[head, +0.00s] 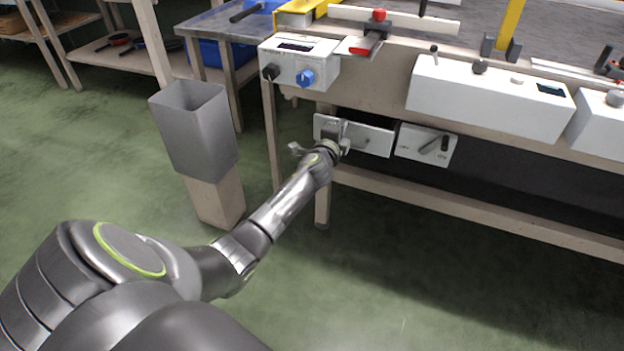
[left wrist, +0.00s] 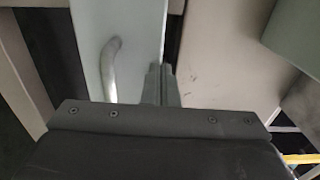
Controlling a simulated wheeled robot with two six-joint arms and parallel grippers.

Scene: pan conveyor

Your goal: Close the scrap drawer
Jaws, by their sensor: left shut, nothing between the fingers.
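The scrap drawer, as I take it, has a white front (head: 378,139) with a curved metal handle, under the left part of the bench. A dark gap shows above its top edge, and the front stands out a little from the bench. In the left wrist view the white front (left wrist: 88,30) and its handle (left wrist: 109,68) are close. My left gripper (head: 334,131) is at the left part of the front. Its fingers (left wrist: 160,84) are shut and empty, to the right of the handle; I cannot tell whether they touch the front. My right gripper is not in view.
A second white front (head: 408,142) with a dark lever sits right of the drawer. A grey bin (head: 194,130) stands on a post left of the bench. Control boxes (head: 299,62) line the bench edge above. The green floor in front is clear.

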